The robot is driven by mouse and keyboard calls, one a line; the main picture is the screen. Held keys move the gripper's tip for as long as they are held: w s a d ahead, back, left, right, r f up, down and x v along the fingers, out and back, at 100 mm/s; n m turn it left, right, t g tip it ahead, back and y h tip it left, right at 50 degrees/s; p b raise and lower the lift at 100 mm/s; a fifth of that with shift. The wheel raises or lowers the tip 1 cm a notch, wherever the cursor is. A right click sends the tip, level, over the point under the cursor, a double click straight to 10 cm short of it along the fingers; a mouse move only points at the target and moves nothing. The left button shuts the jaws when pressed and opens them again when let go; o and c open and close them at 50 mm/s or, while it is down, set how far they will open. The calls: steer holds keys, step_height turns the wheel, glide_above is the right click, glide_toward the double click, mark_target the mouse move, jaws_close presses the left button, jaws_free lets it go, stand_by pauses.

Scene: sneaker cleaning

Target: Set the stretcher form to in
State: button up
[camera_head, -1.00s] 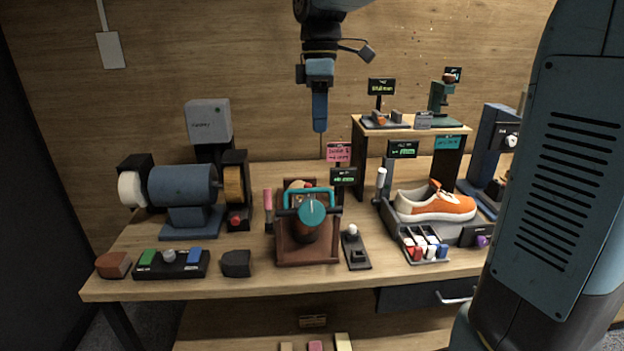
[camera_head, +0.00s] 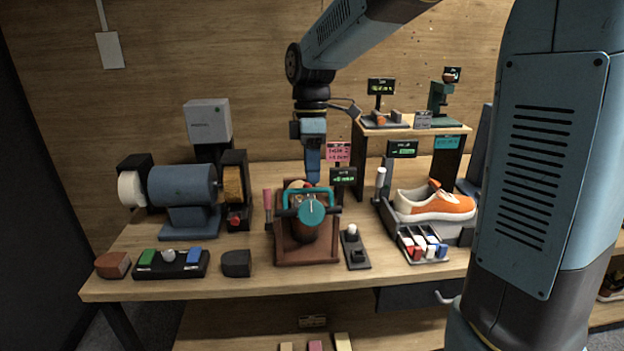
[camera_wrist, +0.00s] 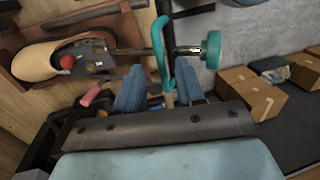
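The stretcher (camera_head: 325,250) is a brown wooden stand on the bench, with a teal handle bar (camera_head: 290,200) and a round teal knob (camera_head: 312,212) on its front. In the wrist view, the teal handle (camera_wrist: 158,45), the knob (camera_wrist: 212,50) and a cream shoe-like form (camera_wrist: 38,62) with a red ball show beyond the fingers. My gripper (camera_head: 313,178) points down just above and behind the handle. In the wrist view my gripper (camera_wrist: 160,82) has its two blue fingers apart, with the handle's end near the gap. Contact cannot be told.
A blue grinder (camera_head: 182,185) stands left, and a base with a white-knobbed lever (camera_head: 353,248) is close right of the stretcher. Small signs (camera_head: 343,176) stand just behind it. An orange sneaker (camera_head: 436,205) is further right. Bare bench lies in front.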

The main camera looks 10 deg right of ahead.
steer(key=shift+s+f, duration=0.15)
steer(key=shift+f, duration=0.55)
steer(key=shift+s+f, duration=0.1)
steer(key=shift+f, duration=0.55)
jaws_close()
